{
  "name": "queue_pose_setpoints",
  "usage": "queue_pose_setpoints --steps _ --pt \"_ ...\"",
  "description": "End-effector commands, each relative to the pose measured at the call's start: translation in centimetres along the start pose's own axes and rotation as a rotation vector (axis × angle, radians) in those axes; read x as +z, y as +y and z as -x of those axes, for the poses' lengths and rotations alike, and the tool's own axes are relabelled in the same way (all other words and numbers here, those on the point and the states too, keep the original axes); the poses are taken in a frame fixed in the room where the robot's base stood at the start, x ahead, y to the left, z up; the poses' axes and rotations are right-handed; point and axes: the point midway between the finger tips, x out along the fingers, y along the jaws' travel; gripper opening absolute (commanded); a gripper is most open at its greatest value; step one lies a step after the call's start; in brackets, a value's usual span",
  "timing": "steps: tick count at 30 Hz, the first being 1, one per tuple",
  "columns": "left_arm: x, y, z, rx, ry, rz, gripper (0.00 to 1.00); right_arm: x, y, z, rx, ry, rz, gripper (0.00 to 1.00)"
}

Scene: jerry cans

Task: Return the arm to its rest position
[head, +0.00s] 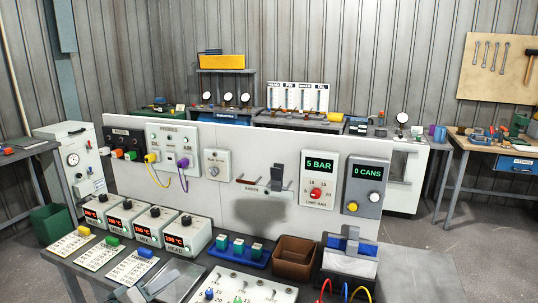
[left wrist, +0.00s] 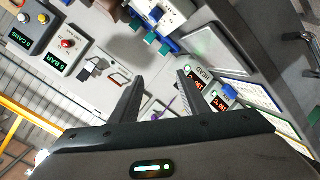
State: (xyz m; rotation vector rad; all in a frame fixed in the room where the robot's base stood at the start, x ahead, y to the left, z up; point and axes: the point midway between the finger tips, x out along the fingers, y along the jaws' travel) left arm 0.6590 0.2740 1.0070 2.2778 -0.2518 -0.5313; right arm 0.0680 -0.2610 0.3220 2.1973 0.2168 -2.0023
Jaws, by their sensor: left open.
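My left gripper (head: 150,287) shows at the lower left of the head view, grey and partly cut off by the bottom edge, over the workbench front. In the left wrist view its two dark fingers (left wrist: 157,84) stand apart with nothing between them. The gripper is open and empty. Behind the fingers in that view are the white panel and the bench devices. My right gripper is in neither view.
The white panel (head: 232,212) stands along the bench with a 5 BAR display (head: 319,163), a 0 CANS display (head: 368,170) and a grey lever (head: 277,180). Several red-display boxes (head: 174,242), a brown bin (head: 294,258) and label cards (head: 70,245) crowd the bench.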

Motion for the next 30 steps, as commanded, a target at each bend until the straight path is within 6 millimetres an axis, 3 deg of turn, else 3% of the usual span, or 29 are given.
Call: queue_pose_setpoints --steps 5,8,12,15,21,30 --pt "9.5 -4.0 2.7 -0.141 -0.14 -0.157 0.41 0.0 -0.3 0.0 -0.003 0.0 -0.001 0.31" --pt "14.9 -6.2 5.3 -0.224 -0.234 -0.258 0.41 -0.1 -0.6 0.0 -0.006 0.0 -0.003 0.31" --pt "21.9 -8.9 10.1 -0.334 -0.38 -0.394 0.41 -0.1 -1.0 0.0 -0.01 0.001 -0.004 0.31" --pt "25.7 -10.2 13.8 -0.398 -0.477 -0.476 0.41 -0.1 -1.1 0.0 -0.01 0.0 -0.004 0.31" --pt "30.1 -11.6 19.1 -0.475 -0.615 -0.571 0.41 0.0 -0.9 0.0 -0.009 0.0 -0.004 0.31" --pt "33.8 -12.3 24.9 -0.543 -0.76 -0.651 0.41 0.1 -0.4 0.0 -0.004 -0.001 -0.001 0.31"
